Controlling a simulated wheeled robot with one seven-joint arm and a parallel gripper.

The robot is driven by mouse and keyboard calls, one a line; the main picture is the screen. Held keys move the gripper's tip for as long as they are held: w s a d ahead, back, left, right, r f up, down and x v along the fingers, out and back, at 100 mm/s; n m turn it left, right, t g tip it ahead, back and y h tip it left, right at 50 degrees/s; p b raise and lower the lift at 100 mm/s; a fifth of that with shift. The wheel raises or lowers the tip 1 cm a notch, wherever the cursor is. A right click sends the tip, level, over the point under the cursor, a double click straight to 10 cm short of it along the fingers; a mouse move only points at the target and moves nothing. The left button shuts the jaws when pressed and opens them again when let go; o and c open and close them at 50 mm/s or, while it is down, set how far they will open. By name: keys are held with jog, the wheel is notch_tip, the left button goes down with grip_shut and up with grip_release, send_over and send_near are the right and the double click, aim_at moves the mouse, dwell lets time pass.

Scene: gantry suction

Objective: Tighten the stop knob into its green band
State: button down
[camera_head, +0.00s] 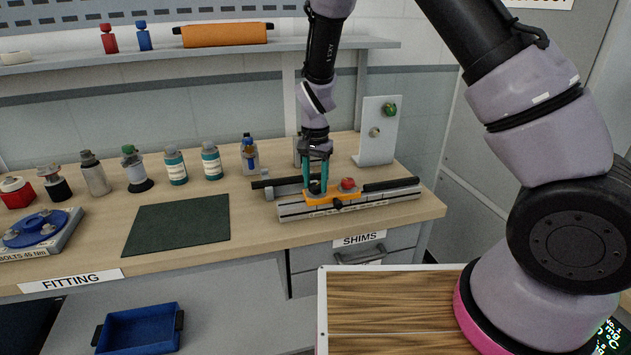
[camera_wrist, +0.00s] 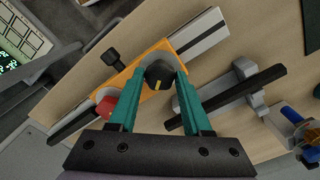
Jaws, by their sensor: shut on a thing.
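My gripper (camera_head: 316,183) points down at the bench, with its teal fingers on either side of a black round knob (camera_wrist: 158,76). In the wrist view the gripper (camera_wrist: 160,80) is shut on this knob, which has a yellow mark on its top. The knob stands on an orange carriage (camera_wrist: 183,45), which also shows in the head view (camera_head: 345,197). The carriage sits on a pale metal rail (camera_head: 385,200). A red knob (camera_wrist: 106,107) and a smaller black side knob (camera_wrist: 112,59) are also on the carriage. I cannot make out a green band.
A grey bracket with a black rod (camera_wrist: 240,92) lies beside the rail. A white stand (camera_head: 378,135) with a green knob is behind it. A dark green mat (camera_head: 178,224) lies to the left, with several bottles behind it. A wooden-topped surface (camera_head: 390,310) is in front.

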aim_at(316, 185)
jog(key=shift+c, duration=1.7)
grip_release()
notch_tip(316, 185, up, 11)
